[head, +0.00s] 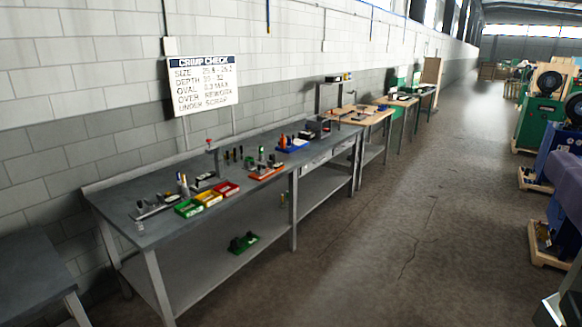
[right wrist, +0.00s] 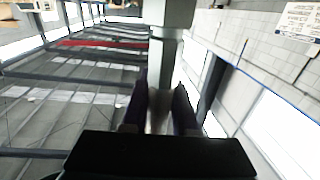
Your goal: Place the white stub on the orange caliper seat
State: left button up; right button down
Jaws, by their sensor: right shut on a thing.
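My right gripper (right wrist: 160,88) shows in the right wrist view with its two dark fingers closed on a pale white stub (right wrist: 164,52). The stub's narrow shaft runs out from between the fingers to a wider block at the top of the picture. An orange seat (head: 267,173), likely the caliper seat, lies on the grey workbench (head: 150,240) in the head view, right of the coloured bins. Small parts stand on or beside it, too small to tell apart. The right gripper is well away from the bench. My left gripper is not in view.
Green, yellow and red bins (head: 208,199) sit at the bench's front edge. A blue tray (head: 292,146) stands farther along. A green item (head: 243,242) lies on the lower shelf. A crimp check sign (head: 203,85) hangs behind. The floor right of the bench is clear; machines (head: 543,108) stand far right.

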aim_at(268, 170)
jog(key=i, duration=2.4)
jog(key=i+l+u, duration=0.15)
jog(key=i+u, duration=0.25)
jog(key=i, duration=0.2)
jog(key=i+l+u, duration=0.4)
jog(key=i, duration=0.2)
jog(key=i+l+u, duration=0.4)
jog(key=i, duration=0.15)
jog(key=i+l+u, duration=0.4)
jog(key=l, duration=0.25)
jog(key=i, duration=0.05)
